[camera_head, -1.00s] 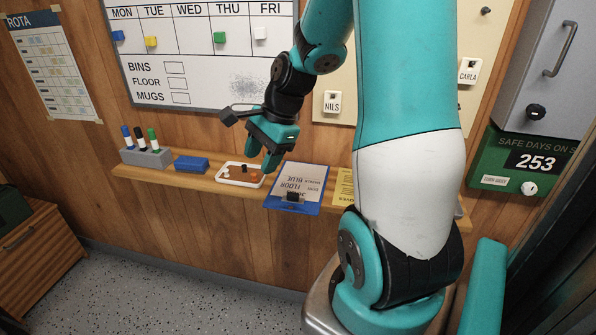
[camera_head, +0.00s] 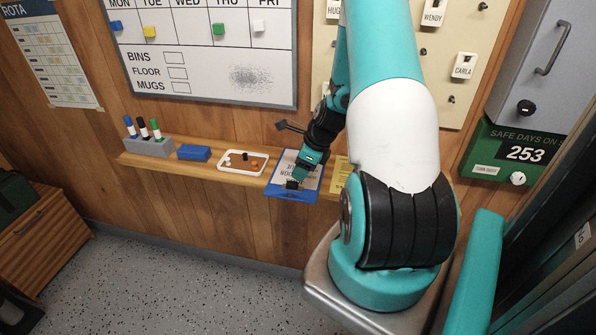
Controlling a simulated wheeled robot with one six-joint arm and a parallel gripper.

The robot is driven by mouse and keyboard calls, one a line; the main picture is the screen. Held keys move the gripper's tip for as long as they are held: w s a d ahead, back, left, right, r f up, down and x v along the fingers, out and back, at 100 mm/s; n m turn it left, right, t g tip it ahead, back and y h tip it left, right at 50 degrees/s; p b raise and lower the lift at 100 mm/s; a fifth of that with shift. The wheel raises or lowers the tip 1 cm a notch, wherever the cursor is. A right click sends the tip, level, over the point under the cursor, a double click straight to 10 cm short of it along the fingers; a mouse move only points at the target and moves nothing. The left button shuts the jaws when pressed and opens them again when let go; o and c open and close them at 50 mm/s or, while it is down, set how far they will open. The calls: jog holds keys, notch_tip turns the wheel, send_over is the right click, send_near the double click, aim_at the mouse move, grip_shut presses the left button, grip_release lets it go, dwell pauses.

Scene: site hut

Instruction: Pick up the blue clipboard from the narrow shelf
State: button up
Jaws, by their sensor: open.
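The blue clipboard (camera_head: 274,188) lies on the narrow shelf (camera_head: 212,174), with its clip end toward me and sticking out past the shelf's front edge. A printed white sheet is on it. My gripper (camera_head: 297,181) is over the clipboard near its dark clip, pointing down, and hides part of the sheet. It is open. I cannot tell whether the fingers touch the clipboard or are just above it.
Left of the clipboard on the shelf are a white tray (camera_head: 262,170) with small pieces, a blue block (camera_head: 194,153) and a grey holder (camera_head: 150,148) with markers. A yellow sheet (camera_head: 341,170) lies to the right. The whiteboard (camera_head: 200,88) hangs above.

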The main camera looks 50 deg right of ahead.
aim_at(292, 183)
jog(key=shift+p+x, duration=1.15)
jog(key=shift+x, duration=1.8)
jog(key=shift+a, duration=0.2)
jog(key=c, duration=0.9)
